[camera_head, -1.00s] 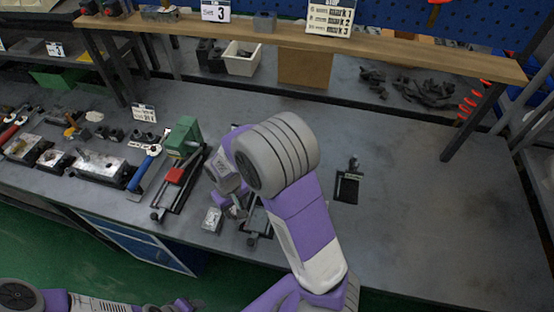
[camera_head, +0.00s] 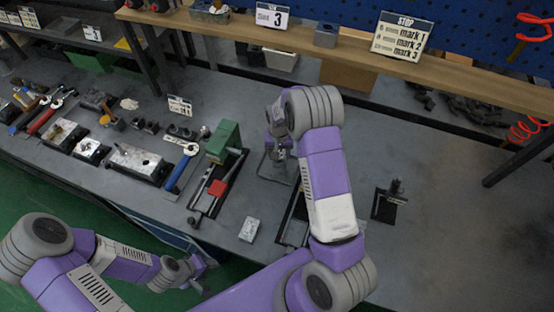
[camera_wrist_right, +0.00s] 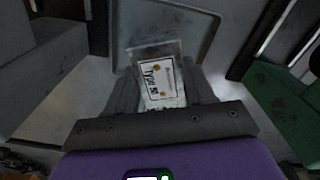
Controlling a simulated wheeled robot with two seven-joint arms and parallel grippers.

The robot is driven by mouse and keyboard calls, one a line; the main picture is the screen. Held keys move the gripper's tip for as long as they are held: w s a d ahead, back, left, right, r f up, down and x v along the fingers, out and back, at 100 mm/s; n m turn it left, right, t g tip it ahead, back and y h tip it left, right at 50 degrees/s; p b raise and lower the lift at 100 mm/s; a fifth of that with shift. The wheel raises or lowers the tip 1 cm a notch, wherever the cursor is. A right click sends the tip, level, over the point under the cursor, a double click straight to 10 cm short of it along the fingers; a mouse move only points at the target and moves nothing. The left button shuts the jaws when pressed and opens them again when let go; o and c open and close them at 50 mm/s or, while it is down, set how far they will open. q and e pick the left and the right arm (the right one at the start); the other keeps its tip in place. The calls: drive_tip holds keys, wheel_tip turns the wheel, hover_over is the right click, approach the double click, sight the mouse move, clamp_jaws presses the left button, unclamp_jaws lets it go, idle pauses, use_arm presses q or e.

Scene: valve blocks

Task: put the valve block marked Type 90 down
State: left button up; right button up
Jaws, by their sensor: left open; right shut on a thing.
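My right gripper (camera_head: 281,155) is shut on a small pale valve block (camera_wrist_right: 160,80). In the right wrist view, the block sits between the two dark fingers. Its white label begins with "Type"; I cannot read the number surely. A grey rimmed plate (camera_wrist_right: 186,22) lies beyond the block, and I cannot tell whether they touch. In the head view, my arm and gripper mostly hide the held block. Another pale block (camera_head: 249,229) lies flat near the bench's front edge. My left gripper (camera_head: 203,283) is low in front of the bench, open and away from the blocks.
A green-and-red clamp fixture (camera_head: 222,145) stands left of my right gripper. A black stand (camera_head: 390,200) is to the right. Metal blocks and tools crowd the bench's left. A wooden shelf (camera_head: 340,49) runs along the back. The bench's right side (camera_head: 450,220) is clear.

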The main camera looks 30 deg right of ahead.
sight(279, 161)
drive_tip(key=shift+w+f, duration=0.1)
drive_tip(key=shift+f, duration=2.85)
drive_tip(key=shift+f, duration=0.1)
drive_tip(key=o, duration=1.4)
drive_tip(key=shift+c, duration=0.2)
wheel_tip(279, 161, up, 12)
drive_tip(key=shift+r, duration=0.15)
drive_tip(key=shift+p, duration=0.3)
